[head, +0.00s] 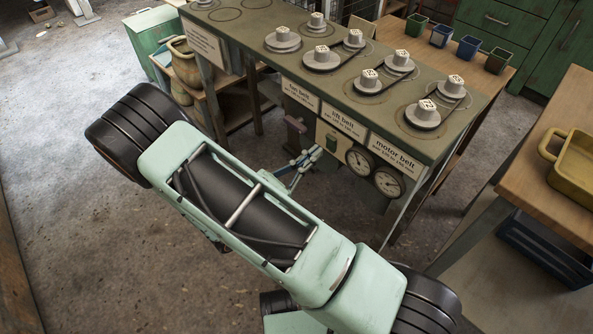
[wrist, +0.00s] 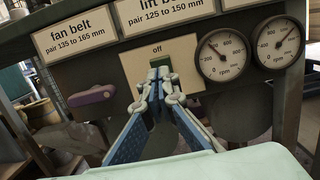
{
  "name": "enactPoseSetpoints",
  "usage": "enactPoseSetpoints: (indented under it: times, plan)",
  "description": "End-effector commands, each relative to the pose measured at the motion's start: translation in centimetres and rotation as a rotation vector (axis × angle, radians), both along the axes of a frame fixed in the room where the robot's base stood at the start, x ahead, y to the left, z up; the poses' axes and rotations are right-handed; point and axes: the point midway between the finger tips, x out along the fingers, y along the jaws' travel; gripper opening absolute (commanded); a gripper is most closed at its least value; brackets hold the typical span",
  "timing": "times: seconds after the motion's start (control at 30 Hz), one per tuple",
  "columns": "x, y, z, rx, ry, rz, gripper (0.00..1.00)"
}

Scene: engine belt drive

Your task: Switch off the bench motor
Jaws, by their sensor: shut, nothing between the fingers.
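The bench (head: 350,85) stands ahead, with pulleys on its top and a front panel below. On the panel is a pale switch plate (wrist: 184,54) marked "off" at its top. A dark green switch (head: 331,143) sits on the plate; in the wrist view my fingers hide part of it. My gripper (wrist: 160,76) is shut and empty, its tips just in front of the switch; I cannot tell whether they touch it. In the head view my gripper (head: 313,155) is left of and below the switch. Two rpm gauges (wrist: 223,54) (wrist: 279,42) have needles pointing up-left and up-right.
A mauve handle (wrist: 93,95) sticks out left of the switch plate. Labels for the fan belt (wrist: 76,32), lift belt and motor belt hang above. A wooden table (head: 545,150) with a yellow tray (head: 572,180) stands at right. Open floor lies at left.

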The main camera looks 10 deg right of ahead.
Motion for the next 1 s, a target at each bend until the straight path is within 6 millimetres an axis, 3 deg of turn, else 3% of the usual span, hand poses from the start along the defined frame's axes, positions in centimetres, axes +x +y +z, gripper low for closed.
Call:
enactPoseSetpoints:
  times: [0.23,0.73,1.0]
  plan:
    - [1.4,-2.0,0.3,0.001,0.000,-0.001,0.00]
    - [1.6,-2.3,0.8,0.011,0.008,-0.001,0.00]
    - [2.1,-3.0,1.7,0.106,0.077,-0.002,0.00]
